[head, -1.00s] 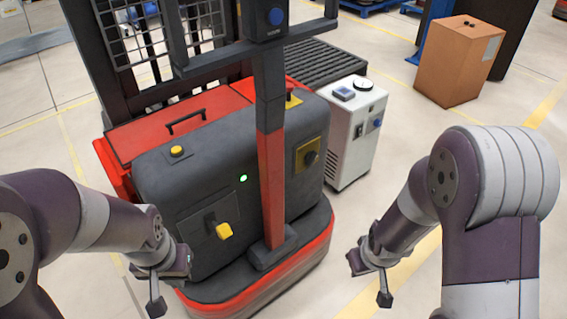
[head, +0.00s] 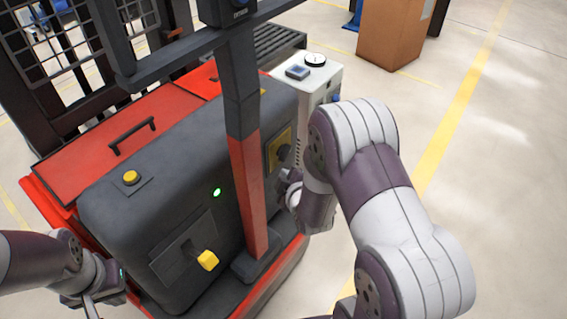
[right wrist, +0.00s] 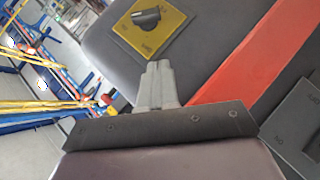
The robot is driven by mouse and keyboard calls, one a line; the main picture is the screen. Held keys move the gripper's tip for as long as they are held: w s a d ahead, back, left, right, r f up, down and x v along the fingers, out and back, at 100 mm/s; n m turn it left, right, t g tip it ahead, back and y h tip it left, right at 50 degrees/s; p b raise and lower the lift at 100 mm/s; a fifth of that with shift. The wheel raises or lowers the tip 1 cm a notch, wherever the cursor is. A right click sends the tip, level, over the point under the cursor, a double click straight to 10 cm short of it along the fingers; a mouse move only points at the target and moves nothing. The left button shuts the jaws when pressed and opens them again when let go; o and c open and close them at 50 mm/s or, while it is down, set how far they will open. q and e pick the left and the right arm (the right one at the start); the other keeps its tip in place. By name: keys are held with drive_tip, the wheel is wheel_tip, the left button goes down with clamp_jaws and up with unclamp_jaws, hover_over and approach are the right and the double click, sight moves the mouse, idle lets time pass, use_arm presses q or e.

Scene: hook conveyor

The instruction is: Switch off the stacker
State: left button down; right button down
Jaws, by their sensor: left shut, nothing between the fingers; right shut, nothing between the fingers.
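The stacker (head: 160,215) has a dark grey body with red trim, and its green light (head: 217,192) is lit. A black rotary knob sits on a yellow plate (head: 272,153) on its right side. In the right wrist view the knob (right wrist: 147,17) and plate (right wrist: 172,32) are clear, with lettering too small to read surely. My right gripper (head: 288,180) is just below and in front of the plate; its shut, empty fingers (right wrist: 157,72) point toward the knob, apart from it. My left gripper (head: 92,300) is shut and low at the stacker's left front.
A red-and-black post (head: 245,150) rises in front of the body, left of the plate. A white cabinet (head: 325,85) stands behind, right of the stacker. Open floor lies to the right.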

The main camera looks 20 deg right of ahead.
drive_tip(key=b, duration=0.2)
approach(281, 159)
drive_tip(key=w+a, duration=0.2)
drive_tip(key=w, duration=0.1)
drive_tip(key=shift+w+d+f, duration=0.5)
drive_tip(key=shift+d+f, duration=0.15)
drive_tip(key=shift+d, duration=0.05)
drive_tip(key=shift+w+d+f, duration=0.5)
drive_tip(key=shift+d+f, duration=0.15)
drive_tip(key=shift+b, duration=0.3)
